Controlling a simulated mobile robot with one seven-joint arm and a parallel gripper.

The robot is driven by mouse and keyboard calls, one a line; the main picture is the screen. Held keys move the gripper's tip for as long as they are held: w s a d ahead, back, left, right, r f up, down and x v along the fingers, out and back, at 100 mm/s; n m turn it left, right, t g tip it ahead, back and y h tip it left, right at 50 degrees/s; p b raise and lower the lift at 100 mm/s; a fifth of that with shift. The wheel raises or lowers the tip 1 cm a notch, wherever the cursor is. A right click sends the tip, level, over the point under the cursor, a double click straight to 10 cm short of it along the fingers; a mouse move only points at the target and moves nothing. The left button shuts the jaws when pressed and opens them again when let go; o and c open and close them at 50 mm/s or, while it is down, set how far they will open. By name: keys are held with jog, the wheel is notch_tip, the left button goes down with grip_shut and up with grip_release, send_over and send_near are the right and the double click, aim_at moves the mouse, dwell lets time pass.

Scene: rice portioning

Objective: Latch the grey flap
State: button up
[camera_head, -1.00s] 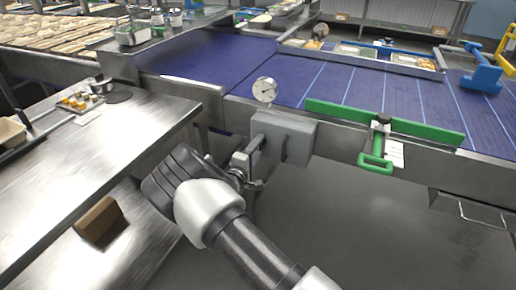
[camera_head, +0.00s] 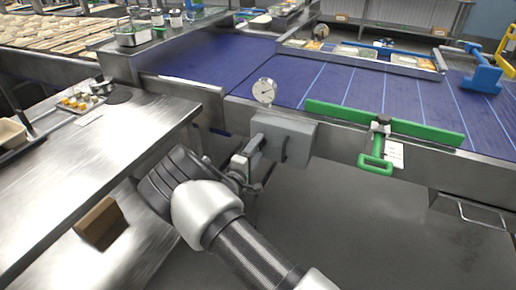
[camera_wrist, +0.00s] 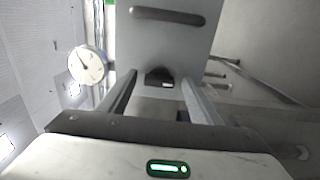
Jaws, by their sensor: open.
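My gripper (camera_wrist: 160,80) is open, one finger on either side of this catch. I cannot tell whether the fingers touch the panel. In the head view my gripper (camera_head: 246,176) is just left of and below the flap, partly hidden by my wrist.
A round dial gauge (camera_head: 264,91) stands above the flap, and shows left of my fingers in the wrist view (camera_wrist: 87,65). A green bar with a green handle (camera_head: 376,163) is to the right. A steel table (camera_head: 100,150) is close on the left, with a brown box (camera_head: 100,222) below.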

jog(key=p+v, duration=0.2)
jog(key=v, duration=1.4)
jog(key=shift+s, duration=0.25)
jog(key=shift+a+r, duration=0.1)
jog(key=s+d+r+m+g+h, duration=0.1)
jog(key=d+r+m+g+h, duration=0.35)
jog(key=d, duration=0.45)
jog(key=s+d+r+m+g+h, duration=0.1)
jog(key=d+r+m+g, duration=0.35)
jog(key=d+r, duration=0.35)
jog(key=s+d+r+m+g+y, duration=0.35)
jog(key=s+d+r+g, duration=0.25)
jog(key=s+d, duration=0.45)
jog(key=s+a+r+m+t+y, duration=0.15)
jog(key=s+r+t+y, duration=0.25)
jog(key=s+r+y, duration=0.7)
notch_tip(320, 180, up, 19)
jog(key=s+h+p, duration=0.1)
jog(key=h+p, duration=0.1)
jog(key=p, duration=1.9)
jog(key=shift+s+a+h, duration=0.15)
jog(key=shift+s+h, duration=0.25)
jog(key=shift+r, duration=0.1)
